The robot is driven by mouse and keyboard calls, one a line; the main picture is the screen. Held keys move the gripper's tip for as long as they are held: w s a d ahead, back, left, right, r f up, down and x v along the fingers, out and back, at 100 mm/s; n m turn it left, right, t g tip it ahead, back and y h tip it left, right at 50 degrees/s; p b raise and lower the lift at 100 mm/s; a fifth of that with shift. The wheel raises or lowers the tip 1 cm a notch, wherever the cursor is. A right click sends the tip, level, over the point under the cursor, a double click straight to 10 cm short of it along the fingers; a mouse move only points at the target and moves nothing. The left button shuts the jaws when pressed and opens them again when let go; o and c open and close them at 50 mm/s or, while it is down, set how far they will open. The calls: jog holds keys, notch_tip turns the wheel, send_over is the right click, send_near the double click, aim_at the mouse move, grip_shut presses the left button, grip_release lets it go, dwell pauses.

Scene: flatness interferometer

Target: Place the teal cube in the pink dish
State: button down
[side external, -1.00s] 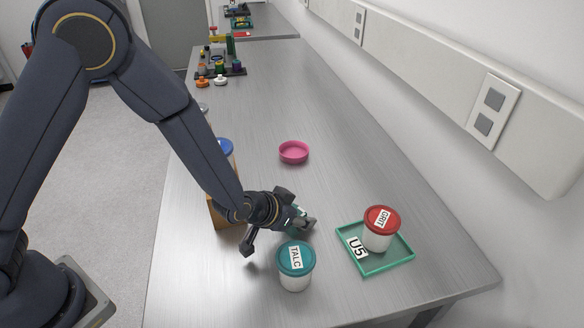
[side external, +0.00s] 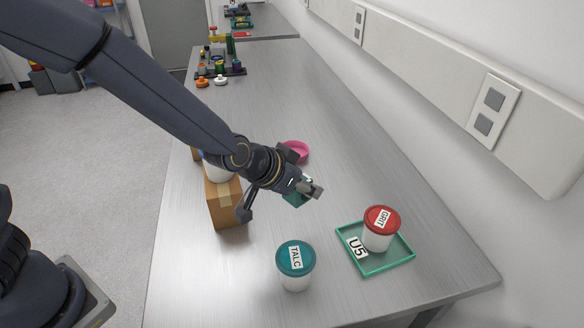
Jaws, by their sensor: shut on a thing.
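My gripper (side external: 280,201) is shut on the teal cube (side external: 293,199), which shows partly between the fingers, above the middle of the bench. The fingers hide much of the cube. The pink dish (side external: 298,151) stands on the bench behind my gripper, and the wrist covers its left part. The cube is apart from the dish, nearer the camera.
A jar with a teal lid marked TALC (side external: 295,267) stands in front. A green tray marked U5 (side external: 395,262) holds a red-lidded GRIT jar (side external: 380,228). A cardboard box (side external: 223,202) stands left of my gripper.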

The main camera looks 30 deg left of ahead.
jog(key=w+d+r, duration=0.1)
jog(key=w+r, duration=0.2)
jog(key=w, duration=0.3)
jog(key=n+y, duration=0.2)
jog(key=n, duration=0.1)
send_over(294, 144)
jog(key=s, duration=0.4)
notch_tip(294, 144, down, 6)
jog(key=shift+w+r, duration=0.1)
jog(key=shift+f, duration=2.1)
jog(key=shift+f, duration=0.2)
jog(key=c, duration=0.6)
grip_release()
